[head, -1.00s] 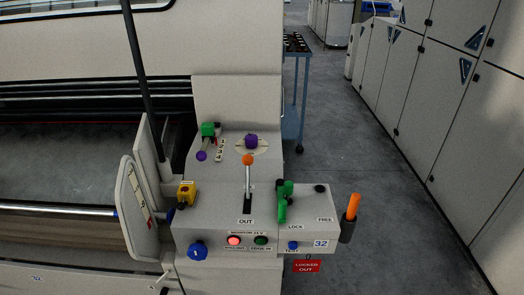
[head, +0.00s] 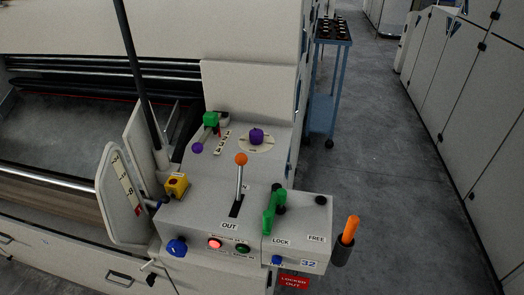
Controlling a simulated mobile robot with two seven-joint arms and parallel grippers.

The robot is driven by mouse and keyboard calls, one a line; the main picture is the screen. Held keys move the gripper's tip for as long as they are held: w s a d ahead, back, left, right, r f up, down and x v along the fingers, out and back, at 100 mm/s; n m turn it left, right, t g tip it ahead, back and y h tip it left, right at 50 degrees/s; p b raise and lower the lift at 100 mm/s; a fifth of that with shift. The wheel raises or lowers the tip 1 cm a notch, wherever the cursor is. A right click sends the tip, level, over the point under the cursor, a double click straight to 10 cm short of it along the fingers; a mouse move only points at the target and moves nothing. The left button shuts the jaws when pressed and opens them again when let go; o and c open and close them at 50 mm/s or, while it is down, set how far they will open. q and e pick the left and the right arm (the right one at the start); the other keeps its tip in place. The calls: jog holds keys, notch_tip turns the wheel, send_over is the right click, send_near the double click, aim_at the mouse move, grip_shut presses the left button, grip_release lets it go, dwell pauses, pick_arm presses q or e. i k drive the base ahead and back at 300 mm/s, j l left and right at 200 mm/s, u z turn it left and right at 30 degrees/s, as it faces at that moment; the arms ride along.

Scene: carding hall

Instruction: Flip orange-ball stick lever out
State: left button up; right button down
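The orange-ball stick lever (head: 240,177) rises from a dark slot on the sloped top of the grey control console (head: 200,208). Its orange ball is at the upper end of a thin metal stick. The word OUT is printed just below the near end of the slot, and the stick leans toward the far end, away from OUT. Neither of my grippers shows in the head view.
Close around the lever are a purple knob (head: 256,137), a green handle (head: 273,209), a yellow box (head: 176,186) and a blue knob (head: 176,247). A red lit button (head: 215,243) is on the front. An orange-handled item (head: 350,230) sits at right. A blue cart (head: 324,95) stands behind; the right aisle floor is clear.

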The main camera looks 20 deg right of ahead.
aim_at(241, 159)
jog(key=l+u, duration=0.25)
jog(key=l, duration=0.65)
jog(key=l+u, duration=0.25)
jog(key=l, duration=0.65)
jog(key=l+u, duration=0.15)
jog(key=i+l, duration=0.05)
